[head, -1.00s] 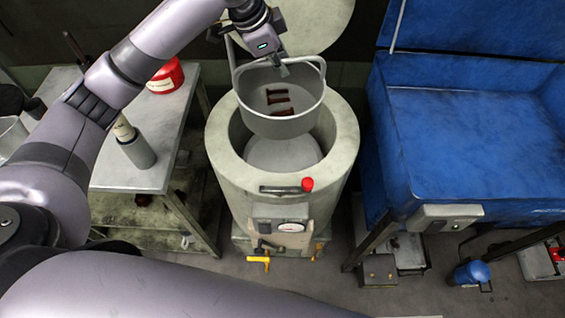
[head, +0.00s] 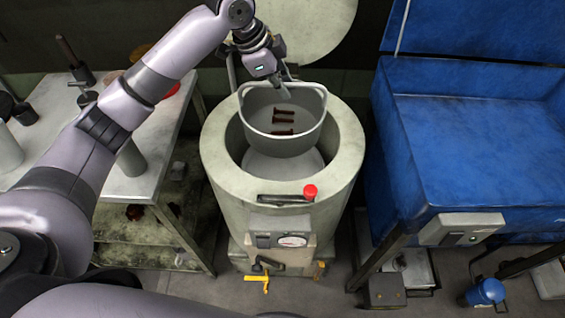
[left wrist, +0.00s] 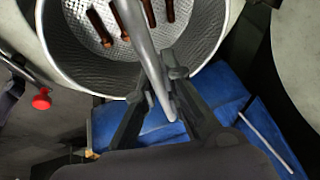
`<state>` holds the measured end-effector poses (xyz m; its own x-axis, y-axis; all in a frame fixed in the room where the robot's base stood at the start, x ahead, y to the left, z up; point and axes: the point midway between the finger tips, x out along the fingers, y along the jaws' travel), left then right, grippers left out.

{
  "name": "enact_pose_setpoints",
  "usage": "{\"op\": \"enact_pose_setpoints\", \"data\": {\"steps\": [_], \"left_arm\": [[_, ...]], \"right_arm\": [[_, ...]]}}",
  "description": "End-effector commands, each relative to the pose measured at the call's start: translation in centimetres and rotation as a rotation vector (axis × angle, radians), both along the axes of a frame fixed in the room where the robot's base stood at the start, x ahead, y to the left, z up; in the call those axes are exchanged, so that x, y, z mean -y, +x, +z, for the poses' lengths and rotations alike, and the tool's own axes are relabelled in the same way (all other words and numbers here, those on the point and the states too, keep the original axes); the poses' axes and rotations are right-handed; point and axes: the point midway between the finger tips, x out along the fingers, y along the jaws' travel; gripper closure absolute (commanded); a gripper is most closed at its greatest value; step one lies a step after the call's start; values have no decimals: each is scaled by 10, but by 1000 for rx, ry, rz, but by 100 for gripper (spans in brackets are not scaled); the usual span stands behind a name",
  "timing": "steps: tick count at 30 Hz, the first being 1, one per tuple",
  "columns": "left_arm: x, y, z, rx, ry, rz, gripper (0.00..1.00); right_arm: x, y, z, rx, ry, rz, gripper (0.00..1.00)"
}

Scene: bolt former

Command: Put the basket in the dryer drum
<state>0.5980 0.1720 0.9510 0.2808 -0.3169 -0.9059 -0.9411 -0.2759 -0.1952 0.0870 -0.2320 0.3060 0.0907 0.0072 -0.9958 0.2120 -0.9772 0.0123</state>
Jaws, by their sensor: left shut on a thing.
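The grey basket (head: 264,118) has several reddish-brown bolts (head: 283,118) in it. It hangs upright by its handle over the open mouth of the dryer drum (head: 222,165), a round pale-green tub. In the head view its lower part overlaps the drum opening; how deep it sits is hard to tell. My left gripper (head: 283,88) is shut on the basket's handle, which also shows in the left wrist view (left wrist: 148,55) between the fingers (left wrist: 165,105). My right gripper is not in view.
The dryer's round lid (head: 310,25) stands open behind the drum. A red knob (head: 310,191) sits on the dryer's front rim. A blue washing tank (head: 470,150) stands at the right. A grey workbench (head: 125,185) with cylinders is at the left.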

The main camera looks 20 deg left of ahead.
Motion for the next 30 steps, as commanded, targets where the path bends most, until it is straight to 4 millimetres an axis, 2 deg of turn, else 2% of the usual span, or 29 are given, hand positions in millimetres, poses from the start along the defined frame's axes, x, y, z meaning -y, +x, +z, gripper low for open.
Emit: {"op": "enact_pose_setpoints", "data": {"steps": [12,15,23,30], "left_arm": [[0,-1,-102,-3,0,1,100],[0,-1,-119,-2,0,1,100],[0,-1,-141,0,0,1,100],[0,-1,-180,0,0,0,100]], "right_arm": [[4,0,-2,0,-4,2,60],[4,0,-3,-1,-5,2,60],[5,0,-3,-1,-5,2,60],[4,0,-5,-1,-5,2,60]]}}
